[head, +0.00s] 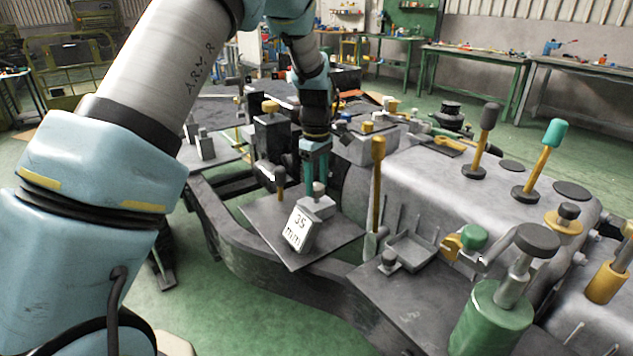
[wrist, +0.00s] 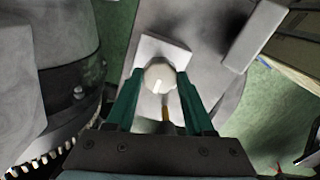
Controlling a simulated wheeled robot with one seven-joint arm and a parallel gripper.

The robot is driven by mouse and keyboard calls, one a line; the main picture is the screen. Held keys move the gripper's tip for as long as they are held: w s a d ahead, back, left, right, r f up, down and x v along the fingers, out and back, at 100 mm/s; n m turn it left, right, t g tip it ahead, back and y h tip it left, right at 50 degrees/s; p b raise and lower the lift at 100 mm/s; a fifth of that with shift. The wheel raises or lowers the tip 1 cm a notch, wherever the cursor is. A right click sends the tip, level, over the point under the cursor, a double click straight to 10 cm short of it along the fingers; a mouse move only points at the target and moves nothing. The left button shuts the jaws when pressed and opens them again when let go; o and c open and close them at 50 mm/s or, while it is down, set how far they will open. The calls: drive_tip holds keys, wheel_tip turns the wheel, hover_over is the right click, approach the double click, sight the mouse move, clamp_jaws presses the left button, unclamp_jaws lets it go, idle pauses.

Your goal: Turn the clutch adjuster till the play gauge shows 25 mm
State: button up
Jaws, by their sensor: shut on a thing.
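The clutch adjuster is a pale round knob (wrist: 159,77) with a white pointer line, on a light block in the wrist view. In the head view the knob (head: 319,189) sits on a small grey block behind the gauge. The play gauge (head: 298,229) is a tilted white plate that reads 35 mm. My gripper (wrist: 159,84) has its two green fingers on either side of the knob, shut on it. In the head view my gripper (head: 317,172) reaches down onto the knob from above.
The gauge and knob stand on a grey plate (head: 262,217) on the chassis frame. A yellow lever (head: 377,185) rises close on the right and a short dark-topped lever (head: 280,183) on the left. A green cylinder (head: 490,320) stands at the front right.

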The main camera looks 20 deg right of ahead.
clamp_jaws()
drive_tip(key=shift+m, duration=0.4)
drive_tip(key=m+p, duration=0.1)
drive_tip(key=m, duration=0.6)
drive_tip(key=shift+m+p, duration=0.3)
drive_tip(key=shift+p, duration=0.05)
drive_tip(key=m, duration=0.3)
drive_tip(key=shift+r+m+p, duration=0.1)
drive_tip(key=shift+m+p, duration=0.5)
drive_tip(key=shift+m, duration=1.5)
